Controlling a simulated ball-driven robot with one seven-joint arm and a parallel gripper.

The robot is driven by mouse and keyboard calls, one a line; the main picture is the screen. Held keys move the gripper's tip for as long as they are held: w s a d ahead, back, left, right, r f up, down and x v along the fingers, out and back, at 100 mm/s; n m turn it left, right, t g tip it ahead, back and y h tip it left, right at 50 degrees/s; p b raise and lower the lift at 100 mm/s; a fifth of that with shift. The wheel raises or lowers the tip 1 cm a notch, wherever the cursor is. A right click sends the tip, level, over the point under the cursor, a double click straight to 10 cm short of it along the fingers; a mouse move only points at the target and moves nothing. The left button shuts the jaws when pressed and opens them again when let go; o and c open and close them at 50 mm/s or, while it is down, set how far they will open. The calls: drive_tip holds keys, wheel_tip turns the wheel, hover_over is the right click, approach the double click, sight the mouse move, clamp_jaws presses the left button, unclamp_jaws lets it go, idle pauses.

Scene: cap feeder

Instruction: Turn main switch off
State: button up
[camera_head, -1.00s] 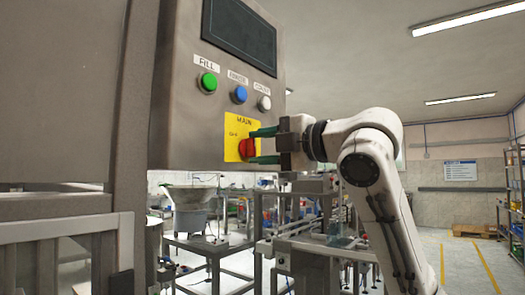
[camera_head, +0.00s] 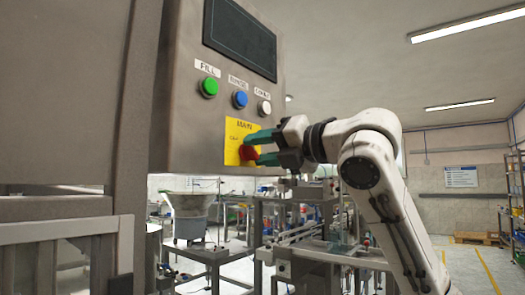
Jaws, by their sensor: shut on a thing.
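The main switch (camera_head: 248,153) is a red rotary knob on a yellow plate (camera_head: 234,132) marked MAIN, low on the grey control panel (camera_head: 180,120). My gripper (camera_head: 262,147) comes from the right with its two green fingers shut on the red knob, one finger above and one below. The fingers are tilted and hide part of the knob. The small lettering on the plate is too blurred to read fully, so the exact switch position cannot be read.
Green (camera_head: 209,87), blue (camera_head: 240,99) and white (camera_head: 264,107) buttons sit above the yellow plate, under a dark screen (camera_head: 240,38). A metal railing (camera_head: 60,230) stands at the lower left.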

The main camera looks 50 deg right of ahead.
drive_tip(key=shift+f, duration=0.2)
idle(0.4)
drive_tip(key=o, duration=1.1)
drive_tip(key=shift+r, duration=0.1)
drive_tip(key=shift+c, duration=0.2)
drive_tip(key=s+b, duration=0.1)
drive_tip(key=s, duration=0.9)
drive_tip(key=shift+s+d, duration=0.15)
drive_tip(key=shift+s, duration=0.25)
